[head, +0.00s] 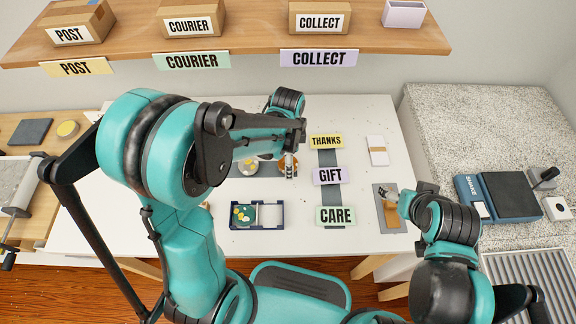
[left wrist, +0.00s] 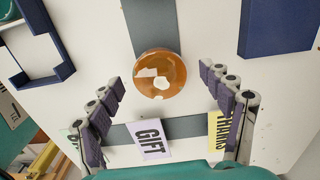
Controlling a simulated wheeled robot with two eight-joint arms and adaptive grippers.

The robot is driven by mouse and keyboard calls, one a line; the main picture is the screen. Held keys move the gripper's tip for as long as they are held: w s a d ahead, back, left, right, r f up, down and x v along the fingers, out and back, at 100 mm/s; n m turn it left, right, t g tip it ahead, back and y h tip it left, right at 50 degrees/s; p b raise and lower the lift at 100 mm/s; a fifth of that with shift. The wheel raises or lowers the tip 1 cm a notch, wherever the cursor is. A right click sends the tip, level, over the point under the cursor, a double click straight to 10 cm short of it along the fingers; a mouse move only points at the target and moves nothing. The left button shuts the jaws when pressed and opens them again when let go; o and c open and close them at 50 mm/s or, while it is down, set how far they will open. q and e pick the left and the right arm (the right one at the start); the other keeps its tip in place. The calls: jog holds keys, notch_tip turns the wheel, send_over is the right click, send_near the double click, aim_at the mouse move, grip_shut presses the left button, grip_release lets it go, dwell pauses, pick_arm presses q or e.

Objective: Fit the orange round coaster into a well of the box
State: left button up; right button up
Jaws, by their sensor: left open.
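The orange round coaster (left wrist: 148,88), glossy with pale pieces in it, lies flat on a grey strip in the left wrist view. My left gripper (left wrist: 160,77) is open above it, with one finger to each side and neither clearly touching it. In the head view my left gripper (head: 290,165) largely hides the coaster. The dark blue two-well box (head: 258,228) stands at the table's front. Its left well holds a green coaster (head: 243,213) with yellow and white spots; its right well is empty. My right gripper (head: 392,200) is at the right, its fingers unclear.
A yellowish round coaster (head: 248,167) lies left of my left gripper. THANKS (head: 326,141), GIFT (head: 329,175) and CARE (head: 336,216) labels stand to the right. A grey mat (head: 390,226) lies under my right gripper. A shelf (head: 240,42) with boxes runs along the back.

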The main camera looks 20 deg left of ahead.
pick_arm(q)
jog(key=shift+r, duration=0.1)
jog(key=c, duration=1.3)
jog(key=shift+o, duration=0.2)
